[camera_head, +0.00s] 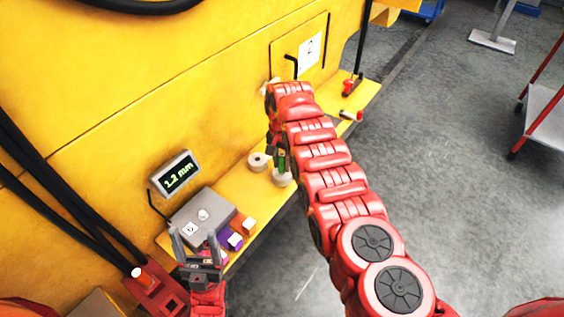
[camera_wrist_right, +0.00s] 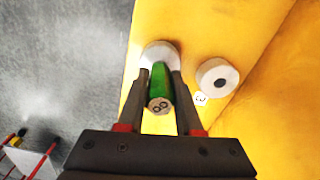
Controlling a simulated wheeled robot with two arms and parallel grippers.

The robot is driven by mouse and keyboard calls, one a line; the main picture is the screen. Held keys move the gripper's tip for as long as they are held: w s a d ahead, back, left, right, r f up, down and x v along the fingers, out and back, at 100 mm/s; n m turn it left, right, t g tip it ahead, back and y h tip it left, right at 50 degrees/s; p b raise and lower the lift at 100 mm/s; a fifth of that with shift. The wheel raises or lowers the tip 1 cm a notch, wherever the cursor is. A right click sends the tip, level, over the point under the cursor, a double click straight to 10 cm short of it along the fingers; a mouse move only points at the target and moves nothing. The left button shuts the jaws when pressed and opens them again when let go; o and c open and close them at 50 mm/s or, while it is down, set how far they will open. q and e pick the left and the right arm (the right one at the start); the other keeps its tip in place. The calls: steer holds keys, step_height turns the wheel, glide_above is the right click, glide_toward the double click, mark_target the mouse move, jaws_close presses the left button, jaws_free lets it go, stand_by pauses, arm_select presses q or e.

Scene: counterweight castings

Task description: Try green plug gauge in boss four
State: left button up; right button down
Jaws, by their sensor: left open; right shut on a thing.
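My right gripper (camera_wrist_right: 174,88) is shut on the green plug gauge (camera_wrist_right: 159,84), whose near end bears a dark marking like an 8. In the right wrist view the gauge points at a pale round boss (camera_wrist_right: 160,53); its far end overlaps the boss, and I cannot tell whether it enters the bore. This boss's label is not visible. A second boss (camera_wrist_right: 217,77) with an open dark bore stands beside it, near a tag reading 3 (camera_wrist_right: 201,99). In the head view the green gauge (camera_head: 282,161) is partly hidden by my right arm. My left gripper (camera_head: 194,240) is open, low at the left.
A grey box (camera_head: 203,213) stands on the yellow ledge with purple (camera_head: 229,238) and orange (camera_head: 248,227) items beside it. A display (camera_head: 176,173) reads 1.2 mm. A red holder (camera_head: 162,291) is at lower left. Red-handled items (camera_head: 352,85) lie farther along the ledge.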

steer(key=shift+f+b, duration=0.4)
steer(key=shift+f, duration=0.1)
steer(key=shift+s, duration=0.1)
stand_by(0.8)
steer(key=c, duration=0.5)
jaws_free()
